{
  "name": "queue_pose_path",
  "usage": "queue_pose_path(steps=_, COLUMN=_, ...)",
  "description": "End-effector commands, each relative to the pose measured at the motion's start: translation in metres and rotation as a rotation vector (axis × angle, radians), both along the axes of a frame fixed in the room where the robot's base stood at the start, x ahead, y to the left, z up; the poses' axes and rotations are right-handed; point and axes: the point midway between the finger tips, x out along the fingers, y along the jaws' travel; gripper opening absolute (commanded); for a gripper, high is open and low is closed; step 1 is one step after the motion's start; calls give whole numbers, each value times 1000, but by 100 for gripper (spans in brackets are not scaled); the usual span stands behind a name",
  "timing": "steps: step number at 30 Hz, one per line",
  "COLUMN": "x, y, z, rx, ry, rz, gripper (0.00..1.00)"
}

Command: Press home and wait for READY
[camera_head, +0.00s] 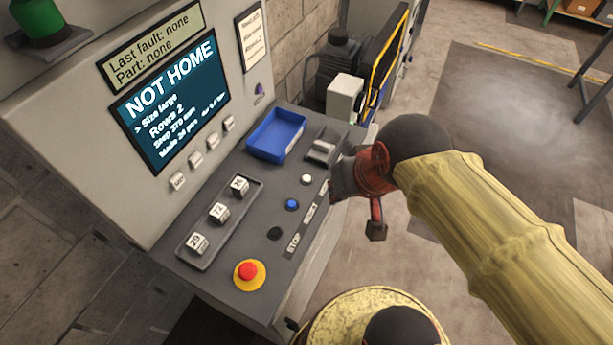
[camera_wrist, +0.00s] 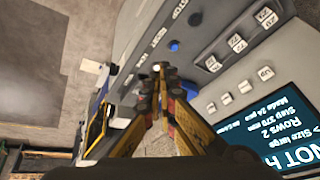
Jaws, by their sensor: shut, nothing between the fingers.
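The control desk screen (camera_head: 172,95) reads NOT HOME. My gripper (camera_head: 338,184) is shut and empty at the desk's right edge, just right of the white button. In the wrist view my gripper (camera_wrist: 158,74) has its fingertips close to the white button (camera_wrist: 157,66); I cannot tell whether they touch. The blue button (camera_wrist: 174,45) lies just beyond.
A red mushroom button (camera_head: 249,271) sits on a yellow base at the desk's near end. A grey tray (camera_head: 213,246) holds three numbered blocks. A blue bin (camera_head: 276,134) and a small grey device (camera_head: 322,150) stand at the far end. Floor right of the desk is open.

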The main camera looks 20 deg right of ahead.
Motion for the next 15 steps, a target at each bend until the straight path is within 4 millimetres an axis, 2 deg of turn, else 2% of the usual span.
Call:
queue_pose_path(steps=5, x=43, y=22, z=-8, rx=343, ry=169, rz=-418, gripper=0)
queue_pose_path(steps=9, x=87, y=34, z=-21, rx=640, ry=336, rz=-850, gripper=0)
queue_pose_path(steps=15, x=153, y=28, z=-52, rx=1012, ry=589, rz=-1515, gripper=0)
